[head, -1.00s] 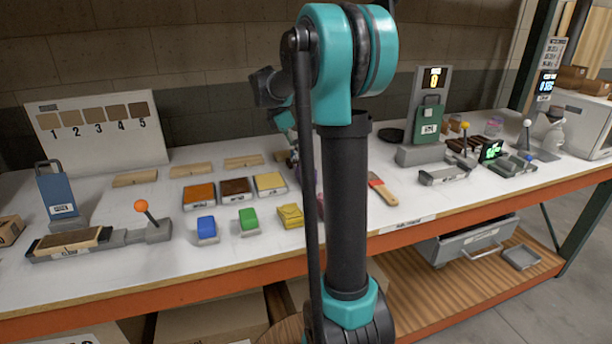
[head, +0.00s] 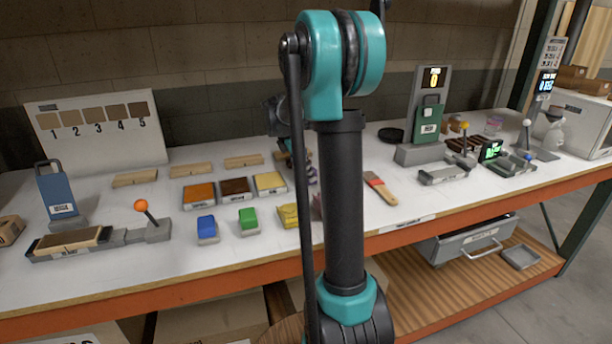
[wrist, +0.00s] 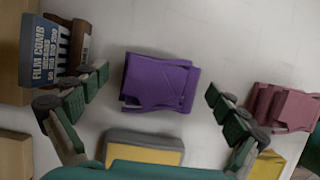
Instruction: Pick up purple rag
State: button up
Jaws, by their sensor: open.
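The purple rag (wrist: 160,83) lies folded on the white table, in the middle of the wrist view. My gripper (wrist: 146,105) is open, with one green-padded finger to the left of the rag and one to the right, both apart from it in the picture. In the head view my arm stands in front of that part of the table and hides most of the rag and the gripper.
A film comb (wrist: 50,55) lies close to the left finger, a pink rag (wrist: 283,107) to the right. A yellow rag (head: 288,215), green block (head: 248,221), blue block (head: 207,229) and brush (head: 380,188) lie on the table (head: 270,262).

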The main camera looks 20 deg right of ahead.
jog(key=c, duration=1.2)
jog(key=shift+r, duration=0.15)
jog(key=shift+c, duration=0.2)
notch_tip(320, 180, up, 20)
jog(key=o, duration=0.4)
jog(key=shift+c, duration=1.4)
